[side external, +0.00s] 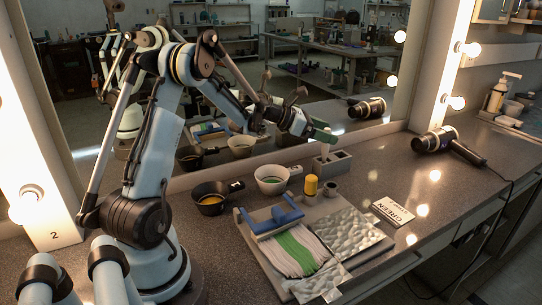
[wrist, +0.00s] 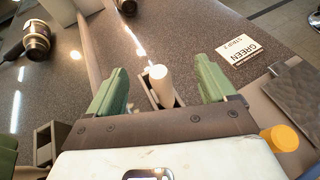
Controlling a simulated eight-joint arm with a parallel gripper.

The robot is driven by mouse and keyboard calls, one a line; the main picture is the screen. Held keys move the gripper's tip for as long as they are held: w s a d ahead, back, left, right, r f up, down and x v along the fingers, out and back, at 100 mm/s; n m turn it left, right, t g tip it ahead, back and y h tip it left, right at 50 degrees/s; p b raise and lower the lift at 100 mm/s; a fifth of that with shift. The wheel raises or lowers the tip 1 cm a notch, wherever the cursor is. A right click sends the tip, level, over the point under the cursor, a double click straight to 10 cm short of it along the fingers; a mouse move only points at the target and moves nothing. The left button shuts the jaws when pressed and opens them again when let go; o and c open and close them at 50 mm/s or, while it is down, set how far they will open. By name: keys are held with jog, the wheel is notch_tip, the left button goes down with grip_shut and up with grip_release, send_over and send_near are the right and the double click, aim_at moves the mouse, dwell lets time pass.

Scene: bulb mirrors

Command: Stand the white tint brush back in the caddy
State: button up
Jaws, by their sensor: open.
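The white tint brush (wrist: 160,80) stands in a slot of the grey caddy, its pale round handle end up, as the wrist view shows. In the side view the caddy (side external: 341,164) sits near the mirror, and a bit of the white handle (side external: 325,153) shows above it. My gripper (side external: 322,140) is above the caddy. In the wrist view my gripper's green fingers (wrist: 160,88) are open, one on each side of the handle, with visible gaps. The brush's lower end is hidden inside the caddy.
A tray with foil (side external: 345,235) is in front. A card (side external: 393,211) and hair dryer (side external: 437,143) lie right. The mirror is close behind.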

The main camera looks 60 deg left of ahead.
jog(key=shift+v, duration=2.1)
